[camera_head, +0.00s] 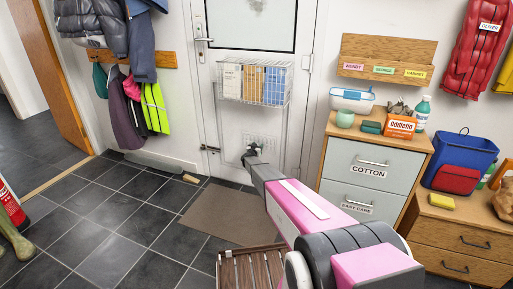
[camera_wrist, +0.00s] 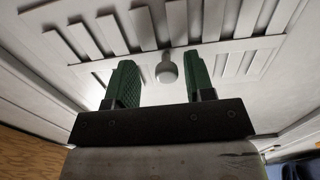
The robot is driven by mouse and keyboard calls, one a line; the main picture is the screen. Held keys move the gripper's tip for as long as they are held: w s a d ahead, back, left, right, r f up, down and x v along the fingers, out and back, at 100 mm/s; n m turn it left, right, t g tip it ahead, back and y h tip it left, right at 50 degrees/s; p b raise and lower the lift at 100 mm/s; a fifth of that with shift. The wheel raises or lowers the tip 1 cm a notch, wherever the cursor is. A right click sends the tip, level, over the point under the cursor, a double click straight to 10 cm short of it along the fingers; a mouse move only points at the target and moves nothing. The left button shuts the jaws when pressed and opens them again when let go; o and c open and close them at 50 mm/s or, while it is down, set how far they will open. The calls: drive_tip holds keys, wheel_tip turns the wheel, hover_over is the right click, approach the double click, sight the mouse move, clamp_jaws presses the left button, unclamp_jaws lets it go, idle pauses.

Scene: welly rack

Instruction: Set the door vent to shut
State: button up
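The door vent (camera_head: 268,140) is a pale slatted plate low on the white door, partly hidden behind my gripper (camera_head: 251,153). In the wrist view the vent (camera_wrist: 228,32) fills the upper part, with rows of white slats and slots. My gripper's two green fingers (camera_wrist: 160,78) are open, one on each side of the knob, with a visible gap on both sides. How deep the knob sits between the fingers is hard to tell. I cannot tell whether the slots are open or covered.
A wire basket (camera_head: 253,82) with papers hangs on the door above the vent. A brown mat (camera_head: 213,217) lies before the door. A drawer cabinet (camera_head: 370,178) stands close on the right. A slatted wooden rack (camera_head: 250,268) is near my arm.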

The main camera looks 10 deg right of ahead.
drive_tip(key=shift+s+a, duration=0.1)
drive_tip(key=v, duration=1)
drive_tip(key=shift+s+a, duration=0.15)
drive_tip(key=shift+s, duration=0.05)
drive_tip(key=s+a+r+n+g+y, duration=0.2)
drive_tip(key=s+r+y, duration=0.15)
drive_tip(key=s, duration=0.35)
drive_tip(key=s+a+r+n+g+y, duration=0.1)
drive_tip(key=s+r+n+y, duration=0.1)
drive_tip(key=s+y, duration=0.35)
drive_tip(key=s+a+r+n+g+y, duration=0.2)
drive_tip(key=s+r+n, duration=0.1)
drive_tip(key=s, duration=0.5)
drive_tip(key=s+d+r+g, duration=0.2)
drive_tip(key=s+g, duration=0.1)
drive_tip(key=s, duration=0.8)
drive_tip(key=s+d+r+g+h, duration=0.1)
drive_tip(key=s+g, duration=0.3)
drive_tip(key=s, duration=0.7)
drive_tip(key=s+d+r+m+g+h, duration=0.1)
drive_tip(key=s+d+r+g, duration=0.2)
drive_tip(key=s, duration=0.8)
drive_tip(key=shift+s+d+g, duration=0.2)
drive_tip(key=shift+d+g, duration=0.05)
drive_tip(key=shift+g, duration=0.05)
